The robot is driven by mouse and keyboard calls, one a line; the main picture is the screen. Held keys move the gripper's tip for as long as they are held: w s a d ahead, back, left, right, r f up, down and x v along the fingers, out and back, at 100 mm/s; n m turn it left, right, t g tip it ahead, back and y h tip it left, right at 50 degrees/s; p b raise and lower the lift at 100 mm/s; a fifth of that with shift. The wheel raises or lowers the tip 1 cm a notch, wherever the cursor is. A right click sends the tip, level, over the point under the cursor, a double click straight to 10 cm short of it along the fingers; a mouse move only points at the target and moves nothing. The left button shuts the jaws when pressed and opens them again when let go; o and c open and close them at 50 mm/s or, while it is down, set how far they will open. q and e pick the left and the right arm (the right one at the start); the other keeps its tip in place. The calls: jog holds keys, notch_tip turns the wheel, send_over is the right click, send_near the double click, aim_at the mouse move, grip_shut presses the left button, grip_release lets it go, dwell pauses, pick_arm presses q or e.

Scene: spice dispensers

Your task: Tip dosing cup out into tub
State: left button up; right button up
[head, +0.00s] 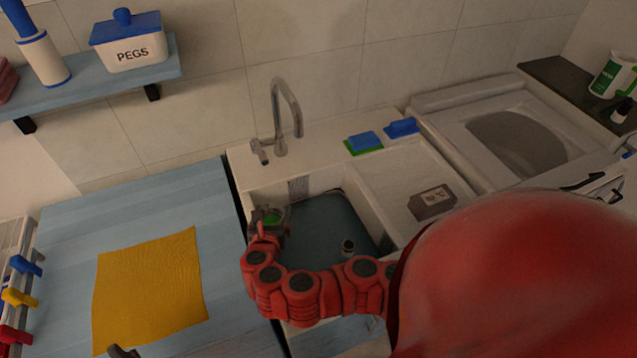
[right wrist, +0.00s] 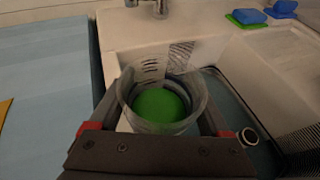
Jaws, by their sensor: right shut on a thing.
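The dosing cup (right wrist: 150,72) is clear, with dark measuring marks and bright green contents. My right gripper (head: 268,214) is shut on it, with a finger on each side in the right wrist view. The cup looks roughly upright. The tub (head: 318,226) appears to be the blue-grey square one in the basin, to the right of the cup. My right forearm hides its near part. A dark tip at the bottom left edge may be my left gripper (head: 122,352); its fingers are not clear.
A small round object (head: 348,246) is in the tub area. A tap (head: 284,120) stands behind the basin, with blue and green sponges (head: 363,142) to its right. A blue worktop (head: 70,235) with a yellow cloth (head: 150,285) is at left.

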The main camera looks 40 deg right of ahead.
jog(key=shift+d+f+m+y, duration=0.2)
jog(key=shift+d+m+y, duration=0.1)
jog(key=shift+d, duration=0.1)
jog(key=shift+s+d+f+m+y+p, duration=0.2)
jog(key=shift+d+f+m+y+p, duration=0.15)
jog(key=shift+m+p, duration=0.2)
jog(key=d+f+m+y, duration=0.1)
jog(key=d+f+m+y+p, duration=0.1)
jog(key=d+y, duration=0.1)
jog(key=shift+s+f+m, duration=0.3)
jog(key=shift+s+m, duration=0.05)
jog(key=shift+d+r+y, duration=0.1)
jog(key=shift+y, duration=0.15)
jog(key=shift+m+p, duration=0.3)
